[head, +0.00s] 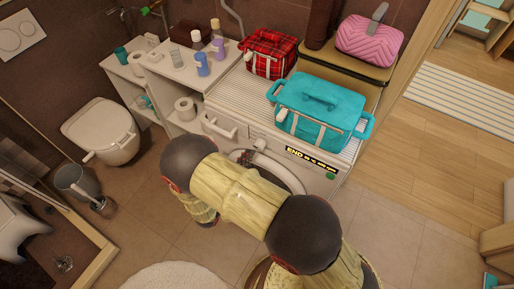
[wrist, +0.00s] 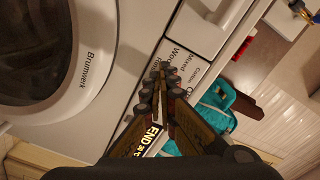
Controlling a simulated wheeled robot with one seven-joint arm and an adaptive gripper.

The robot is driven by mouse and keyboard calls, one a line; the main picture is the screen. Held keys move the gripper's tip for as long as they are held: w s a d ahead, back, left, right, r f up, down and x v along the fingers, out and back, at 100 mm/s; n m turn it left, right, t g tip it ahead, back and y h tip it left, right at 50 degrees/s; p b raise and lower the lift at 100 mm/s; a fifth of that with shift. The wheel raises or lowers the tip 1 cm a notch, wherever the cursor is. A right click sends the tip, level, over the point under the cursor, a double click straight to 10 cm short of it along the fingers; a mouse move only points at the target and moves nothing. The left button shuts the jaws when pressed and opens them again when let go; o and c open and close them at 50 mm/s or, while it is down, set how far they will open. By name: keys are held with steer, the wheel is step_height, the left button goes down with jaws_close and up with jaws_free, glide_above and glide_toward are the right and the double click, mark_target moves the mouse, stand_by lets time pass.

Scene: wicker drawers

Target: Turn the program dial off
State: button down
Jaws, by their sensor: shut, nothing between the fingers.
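The washing machine (head: 312,178) stands against the wall with its round door partly behind my arm in the head view. In the wrist view its door ring (wrist: 95,62) is at the left, and the control panel (wrist: 185,60) runs diagonally, with the printed words "Wool", "Mixed" and "Cotton". My gripper (wrist: 160,70) is shut and empty, its fingertips over the panel beside these words.
A white shelf unit (head: 168,72) with bottles stands left, beside the toilet (head: 100,130).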

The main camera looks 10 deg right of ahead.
steer(key=shift+w+d+r, duration=0.1)
steer(key=shift+w+d, duration=0.2)
steer(key=shift+w, duration=0.15)
steer(key=shift+d+r+p, duration=0.1)
steer(key=shift+r+p, duration=0.1)
steer(key=shift+p, duration=0.4)
steer(key=shift+w+d+p, duration=0.1)
steer(key=shift+w+p, duration=0.15)
steer(key=shift+p, duration=0.1)
steer(key=shift+w+a+r+p, duration=0.15)
steer(key=shift+a+r+p, duration=0.35)
steer(key=shift+p, duration=0.6)
steer(key=shift+w+a+r+p, duration=0.1)
steer(key=shift+r+p, duration=0.4)
steer(key=shift+p, duration=0.5)
steer(key=shift+w+a, duration=0.1)
steer(key=shift+a, duration=0.05)
